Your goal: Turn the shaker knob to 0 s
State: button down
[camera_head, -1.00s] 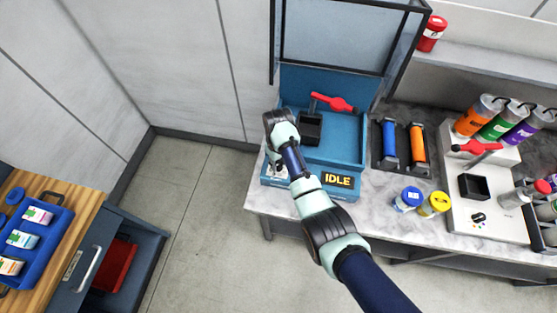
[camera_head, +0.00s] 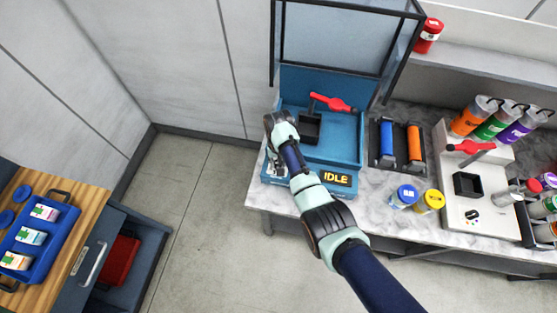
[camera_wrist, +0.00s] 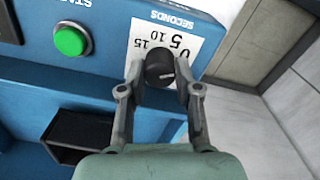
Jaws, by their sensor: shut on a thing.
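The shaker is a blue machine (camera_head: 345,148) with a lit IDLE display (camera_head: 336,178) on its front. In the wrist view its black round knob (camera_wrist: 158,66) sits on a white dial plate (camera_wrist: 190,45) marked 0, 5, 10 and 15, under the word SECONDS. My gripper (camera_wrist: 160,78) is shut on the knob, one finger on each side. Which number the knob points at cannot be told. In the head view my arm's end is at the shaker's front left, and the knob is hidden there.
A green button (camera_wrist: 71,41) is on the same panel, left of the dial in the wrist view. A black square holder (camera_head: 309,128) and a red clamp (camera_head: 332,103) are on the shaker. Blue and orange rollers stand to its right. The floor in front is clear.

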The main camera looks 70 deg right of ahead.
dwell(0.3)
jog(key=c, duration=1.1)
grip_release()
notch_tip(320, 180, up, 12)
jog(key=shift+w, duration=0.1)
